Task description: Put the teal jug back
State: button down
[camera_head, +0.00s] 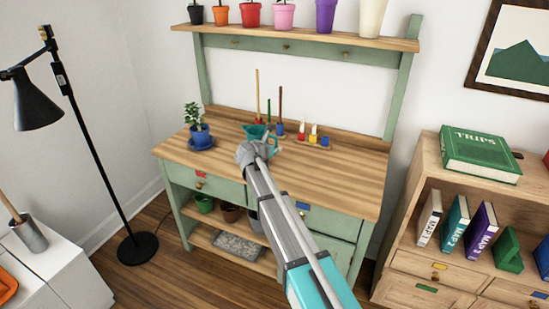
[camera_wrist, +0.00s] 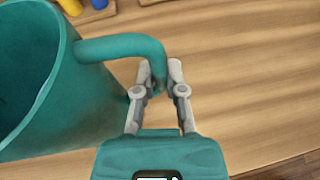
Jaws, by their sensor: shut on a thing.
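The teal jug (camera_wrist: 45,85) fills the left of the wrist view, with its open mouth and its handle (camera_wrist: 125,46) showing. My gripper (camera_wrist: 160,75) is shut on the handle's lower part. In the head view the jug (camera_head: 256,131) is over the green bench's wooden top (camera_head: 320,182), behind my gripper (camera_head: 252,152), which hides part of it. I cannot tell whether the jug's base touches the bench top.
A potted plant on a blue saucer (camera_head: 201,142) stands left of the jug. Behind and right are upright sticks and small coloured bottles (camera_head: 313,134). A shelf (camera_head: 300,37) with several pots is above. The bench top's right side is clear.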

jog(key=shift+f+b, duration=1)
jog(key=shift+f, duration=0.3)
jog(key=shift+f, duration=0.15)
jog(key=c, duration=0.7)
grip_release()
jog(key=shift+r, duration=0.2)
jog(key=shift+s+a+r+p, duration=0.25)
jog(key=shift+s+p, duration=0.1)
jog(key=shift+s, duration=0.15)
jog(key=p+v, duration=0.4)
jog(key=v, duration=0.7)
jog(key=shift+f, duration=0.1)
